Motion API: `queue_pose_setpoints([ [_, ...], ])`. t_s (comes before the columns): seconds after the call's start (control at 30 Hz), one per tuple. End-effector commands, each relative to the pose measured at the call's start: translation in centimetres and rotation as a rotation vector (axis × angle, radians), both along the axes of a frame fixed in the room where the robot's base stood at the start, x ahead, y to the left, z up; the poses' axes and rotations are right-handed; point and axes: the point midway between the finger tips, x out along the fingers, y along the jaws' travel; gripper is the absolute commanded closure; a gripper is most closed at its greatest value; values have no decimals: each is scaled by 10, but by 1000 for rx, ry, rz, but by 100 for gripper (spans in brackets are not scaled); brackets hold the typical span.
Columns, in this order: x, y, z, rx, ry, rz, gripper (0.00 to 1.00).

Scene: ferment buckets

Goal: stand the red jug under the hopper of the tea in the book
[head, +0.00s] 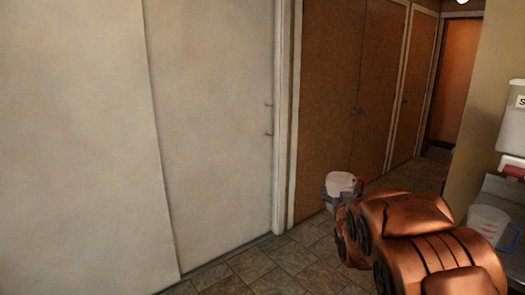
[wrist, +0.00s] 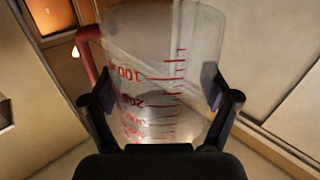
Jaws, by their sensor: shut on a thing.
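My gripper (wrist: 158,98) is shut on a clear measuring jug (wrist: 160,60) with red markings and a red handle (wrist: 84,50), the red jug. Its finger pads press on both sides of the jug in the wrist view. In the head view the held jug (head: 341,182) is out beyond my arm, above the tiled floor, partly hidden by the arm. A white hopper (head: 515,130) with a label starting with "S" and a red part below is cut off at the right edge. The rest of its label is out of view. No book shows.
Another clear jug with a blue handle (head: 489,222) stands below the hopper at the right, on a grey surface (head: 505,190). A white sliding door (head: 210,120) and brown doors (head: 340,90) line the left and back. Tiled floor (head: 250,268) is clear in front of them.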

Motion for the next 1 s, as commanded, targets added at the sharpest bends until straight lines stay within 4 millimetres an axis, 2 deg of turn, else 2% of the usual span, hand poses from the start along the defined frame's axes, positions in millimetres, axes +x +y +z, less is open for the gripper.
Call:
queue_pose_setpoints([
  [0.03, 2, 18, 4, 0, 1, 33, 49],
  [0.1, 3, 37, 6, 0, 2, 68, 49],
  [0.2, 3, 56, 8, -1, 3, 104, 49],
  [0.3, 3, 64, 9, -2, 4, 121, 49],
  [1.0, 3, 66, 9, -2, 4, 125, 49],
])
